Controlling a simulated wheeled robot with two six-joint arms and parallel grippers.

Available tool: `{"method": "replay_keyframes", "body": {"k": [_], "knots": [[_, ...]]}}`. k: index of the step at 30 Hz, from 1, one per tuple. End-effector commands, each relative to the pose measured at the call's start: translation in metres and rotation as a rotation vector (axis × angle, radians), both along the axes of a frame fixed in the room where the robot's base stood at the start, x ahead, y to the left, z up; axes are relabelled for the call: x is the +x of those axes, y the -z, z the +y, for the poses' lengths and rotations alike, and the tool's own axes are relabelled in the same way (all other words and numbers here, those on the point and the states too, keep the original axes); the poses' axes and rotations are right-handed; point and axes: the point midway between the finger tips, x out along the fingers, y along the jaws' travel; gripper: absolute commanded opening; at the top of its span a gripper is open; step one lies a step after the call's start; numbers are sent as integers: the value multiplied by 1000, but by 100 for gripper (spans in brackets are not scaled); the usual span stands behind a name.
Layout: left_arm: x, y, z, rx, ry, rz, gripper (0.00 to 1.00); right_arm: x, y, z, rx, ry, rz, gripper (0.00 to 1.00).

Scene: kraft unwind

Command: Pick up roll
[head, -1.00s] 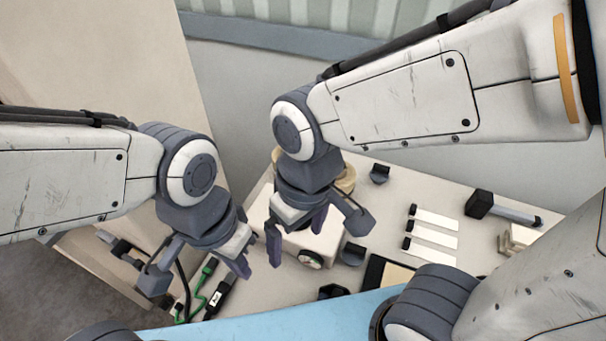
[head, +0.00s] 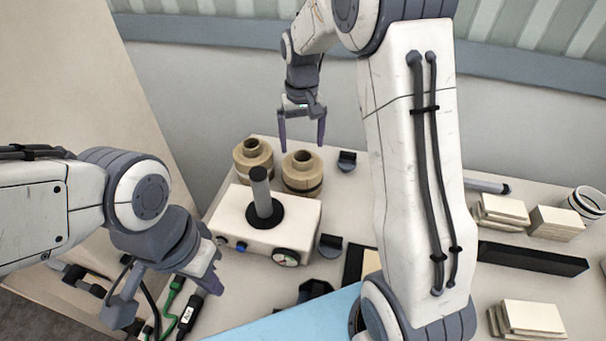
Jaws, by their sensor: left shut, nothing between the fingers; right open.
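Two kraft-brown rolls with hollow cores stand upright side by side at the back left of the table. The left roll (head: 253,160) is a little farther left, and the right roll (head: 302,176) stands close beside it. My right gripper (head: 303,146) is open, fingers pointing down, and appears above the right roll with nothing between its fingers. I cannot tell its exact height over the roll. My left gripper (head: 212,279) is shut and empty at the left, in front of the white box and away from the rolls.
A white box (head: 240,237) with a gauge and an upright dark spindle (head: 262,192) stands in front of the rolls. Green and black tools (head: 188,316) lie near the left gripper. Stacks of cream pads (head: 557,224) and a black bar (head: 530,258) lie at the right.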

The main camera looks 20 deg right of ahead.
Motion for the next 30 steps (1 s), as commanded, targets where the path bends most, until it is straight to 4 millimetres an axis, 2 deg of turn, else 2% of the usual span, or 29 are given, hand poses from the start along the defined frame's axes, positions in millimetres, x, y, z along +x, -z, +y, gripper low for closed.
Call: {"method": "replay_keyframes", "body": {"k": [4, 12, 20, 21, 28, 30], "knots": [[0, -6, 0, 0, 0, 0, 0, -1, 11, 0, 0, 0, 4, 97], [0, -15, 0, 0, 0, 0, 0, 0, 49, -2, 0, -1, 3, 97], [0, -15, 0, 0, 0, 0, 0, 0, 55, -2, 0, -1, -1, 97], [0, -15, 0, 0, 0, 0, 0, 0, 55, -2, 0, -1, -1, 93], [0, -15, 0, 0, 0, 0, 0, 0, 54, -2, 0, -1, -1, 6], [0, -15, 0, 0, 0, 0, 0, 1, 53, -2, 1, -1, -3, 6]]}}
